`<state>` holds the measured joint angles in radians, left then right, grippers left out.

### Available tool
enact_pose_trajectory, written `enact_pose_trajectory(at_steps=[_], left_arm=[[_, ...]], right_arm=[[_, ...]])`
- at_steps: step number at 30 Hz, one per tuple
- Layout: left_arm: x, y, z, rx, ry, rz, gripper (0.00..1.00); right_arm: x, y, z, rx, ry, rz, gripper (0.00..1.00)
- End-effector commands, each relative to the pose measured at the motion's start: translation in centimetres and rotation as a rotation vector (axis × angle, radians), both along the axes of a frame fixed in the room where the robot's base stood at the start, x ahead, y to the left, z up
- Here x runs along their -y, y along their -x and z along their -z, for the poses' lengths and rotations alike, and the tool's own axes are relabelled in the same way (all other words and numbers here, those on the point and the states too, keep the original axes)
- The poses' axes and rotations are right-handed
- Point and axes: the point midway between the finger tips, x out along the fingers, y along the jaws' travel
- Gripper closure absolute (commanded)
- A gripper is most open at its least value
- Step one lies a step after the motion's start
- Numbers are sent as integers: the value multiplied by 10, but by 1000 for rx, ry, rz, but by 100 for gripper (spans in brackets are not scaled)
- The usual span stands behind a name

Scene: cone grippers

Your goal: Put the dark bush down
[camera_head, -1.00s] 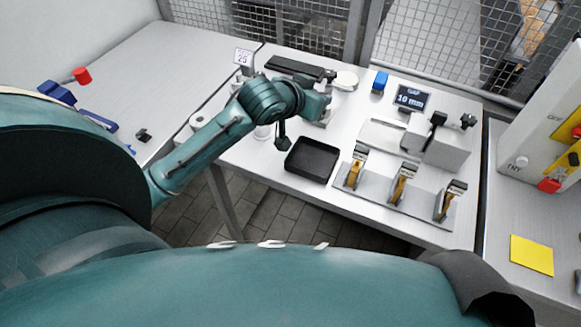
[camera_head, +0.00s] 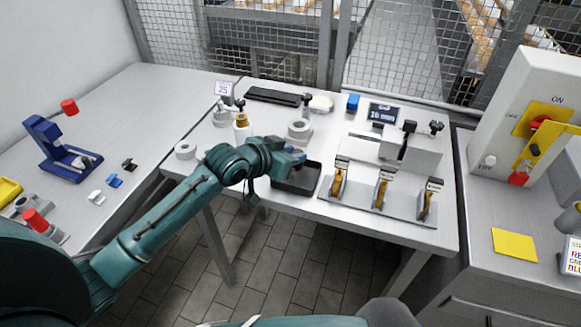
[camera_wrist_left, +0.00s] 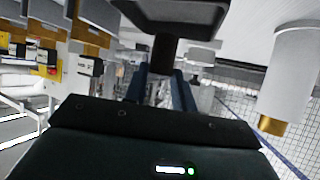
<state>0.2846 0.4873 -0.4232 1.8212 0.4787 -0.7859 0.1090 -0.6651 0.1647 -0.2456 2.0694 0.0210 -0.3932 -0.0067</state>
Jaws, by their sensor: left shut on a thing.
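My left gripper (camera_head: 296,157) is at the back left of the black tray (camera_head: 308,181) in the head view and partly covers it. In the left wrist view, my left gripper (camera_wrist_left: 161,88) is shut on the dark bush (camera_wrist_left: 164,53), a short dark brown cylinder between the blue fingertips. The tray (camera_wrist_left: 176,12) shows at the top of that view, close to the bush. I cannot tell whether the bush touches it. The bush is hidden in the head view. My right gripper is not in view.
A grey fixture (camera_head: 376,207) with several brass-coloured parts stands right of the tray. A round grey stand (camera_head: 300,131) and a white bottle with a brass-coloured top (camera_head: 242,125) are behind the gripper. A measuring device (camera_head: 412,150) and a display (camera_head: 383,113) stand further right.

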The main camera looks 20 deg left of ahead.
Motion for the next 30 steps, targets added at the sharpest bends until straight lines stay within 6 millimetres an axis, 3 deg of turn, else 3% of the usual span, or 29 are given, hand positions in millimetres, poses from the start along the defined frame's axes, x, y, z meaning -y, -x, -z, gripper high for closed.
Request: enact_pose_trajectory(at_steps=[7,20,21,28,30], left_arm=[[0,0,33,-1,0,0,98],[0,0,41,0,0,0,98],[0,0,40,0,0,0,71],[0,1,40,-1,0,0,53],[0,1,40,-1,0,0,52]], right_arm=[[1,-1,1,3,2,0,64],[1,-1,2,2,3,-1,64],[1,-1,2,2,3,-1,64],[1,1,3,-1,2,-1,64],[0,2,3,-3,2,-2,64]])
